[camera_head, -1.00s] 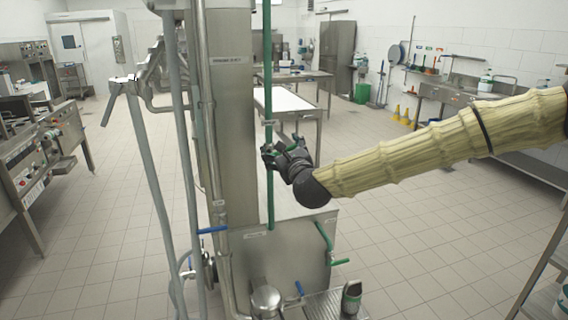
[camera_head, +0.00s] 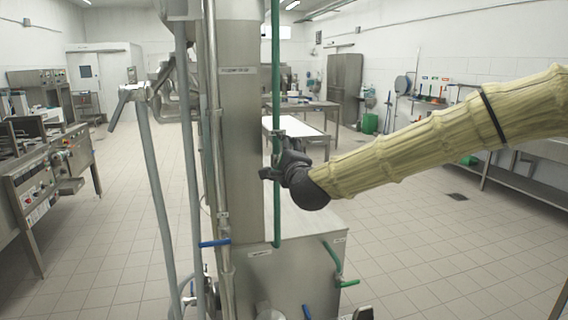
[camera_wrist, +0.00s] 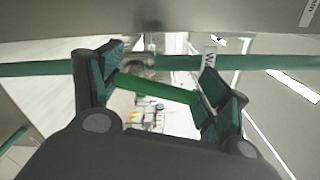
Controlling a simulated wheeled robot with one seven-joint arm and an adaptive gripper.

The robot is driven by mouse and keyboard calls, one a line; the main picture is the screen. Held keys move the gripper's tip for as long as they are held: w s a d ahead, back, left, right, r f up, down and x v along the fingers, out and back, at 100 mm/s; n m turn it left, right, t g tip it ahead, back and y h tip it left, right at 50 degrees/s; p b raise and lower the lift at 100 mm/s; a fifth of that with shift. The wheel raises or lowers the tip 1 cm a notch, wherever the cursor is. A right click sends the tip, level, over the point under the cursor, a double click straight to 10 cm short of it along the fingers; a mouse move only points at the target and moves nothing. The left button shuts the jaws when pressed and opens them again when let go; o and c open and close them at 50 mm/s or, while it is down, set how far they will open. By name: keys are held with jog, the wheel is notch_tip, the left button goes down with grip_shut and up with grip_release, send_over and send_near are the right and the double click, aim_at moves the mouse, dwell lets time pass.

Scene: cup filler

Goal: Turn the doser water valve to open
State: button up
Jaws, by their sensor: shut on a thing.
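A green valve lever (camera_wrist: 155,88) slants from the left finger to the right finger. My gripper (camera_wrist: 160,80) is shut on this lever, its two green-padded fingers at the lever's ends. In the head view my gripper (camera_head: 277,163) is at the pipe, at mid height; its dark body hides most of the lever and valve there.
The steel column (camera_head: 240,130) and grey pipes (camera_head: 188,150) stand left of my gripper. A blue lever (camera_head: 214,243) and another green lever (camera_head: 347,283) are lower down. A white-topped table (camera_head: 292,130) is behind. Tiled floor at right is open.

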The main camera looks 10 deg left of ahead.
jog(key=shift+s+a+n+b, duration=0.1)
jog(key=shift+a+n+b, duration=0.15)
jog(key=shift+n, duration=0.65)
jog(key=shift+s+a+n+b, duration=0.15)
jog(key=shift+n+b, duration=0.2)
jog(key=shift+n, duration=0.55)
jog(key=shift+w+f, duration=0.1)
jog(key=o, duration=1.5)
jog(key=shift+c, duration=0.2)
jog(key=v, duration=1.2)
